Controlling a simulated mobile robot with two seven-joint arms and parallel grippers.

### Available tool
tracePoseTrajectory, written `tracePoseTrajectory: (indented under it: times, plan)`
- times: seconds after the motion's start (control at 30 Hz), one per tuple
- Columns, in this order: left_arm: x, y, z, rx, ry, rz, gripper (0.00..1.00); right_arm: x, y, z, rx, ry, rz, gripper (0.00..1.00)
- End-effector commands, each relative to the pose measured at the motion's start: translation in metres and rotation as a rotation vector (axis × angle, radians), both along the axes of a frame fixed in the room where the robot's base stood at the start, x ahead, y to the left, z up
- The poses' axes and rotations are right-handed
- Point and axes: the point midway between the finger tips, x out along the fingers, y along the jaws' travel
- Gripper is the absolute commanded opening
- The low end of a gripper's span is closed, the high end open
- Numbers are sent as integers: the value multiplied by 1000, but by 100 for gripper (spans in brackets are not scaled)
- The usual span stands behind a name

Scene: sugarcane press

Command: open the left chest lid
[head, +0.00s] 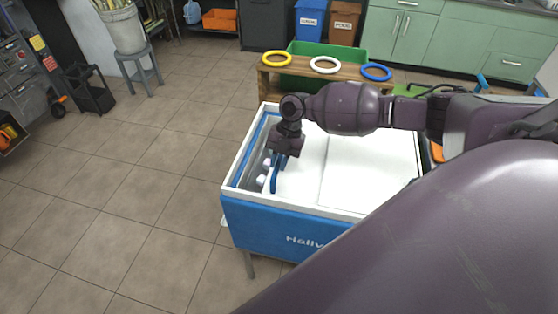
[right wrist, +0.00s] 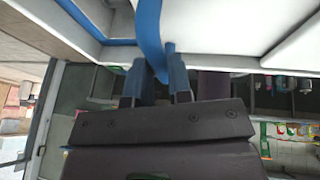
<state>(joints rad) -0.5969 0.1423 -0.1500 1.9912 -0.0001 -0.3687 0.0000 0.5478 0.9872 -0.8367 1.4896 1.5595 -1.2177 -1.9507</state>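The blue chest (head: 265,222) has white sliding lids. The left lid (head: 300,180) is slid partly to the right, so a gap at the chest's left end shows the grey inside (head: 248,172) with white items. A blue handle (head: 273,182) stands at the left lid's left edge. My right gripper (head: 281,157) reaches down to this handle from above. In the right wrist view the blue handle (right wrist: 150,35) runs between the two fingers, which appear closed on it. My left gripper is not in view.
A wooden bench (head: 345,72) with yellow, white and blue rings stands behind the chest. A green bin (head: 310,50) is behind it. A grey stool (head: 140,68) with a bucket stands at the upper left. The tiled floor left of the chest is clear.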

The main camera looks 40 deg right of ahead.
Motion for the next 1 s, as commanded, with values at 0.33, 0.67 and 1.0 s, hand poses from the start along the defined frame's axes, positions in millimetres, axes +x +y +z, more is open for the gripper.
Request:
tracePoseTrajectory:
  times: [0.33,0.67,1.0]
  plan:
    - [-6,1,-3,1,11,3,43,0,0,0,0,0,0,0]
    - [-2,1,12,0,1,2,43,-36,-32,2,-2,2,-3,0]
    - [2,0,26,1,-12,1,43,-72,-63,1,-2,0,-1,0]
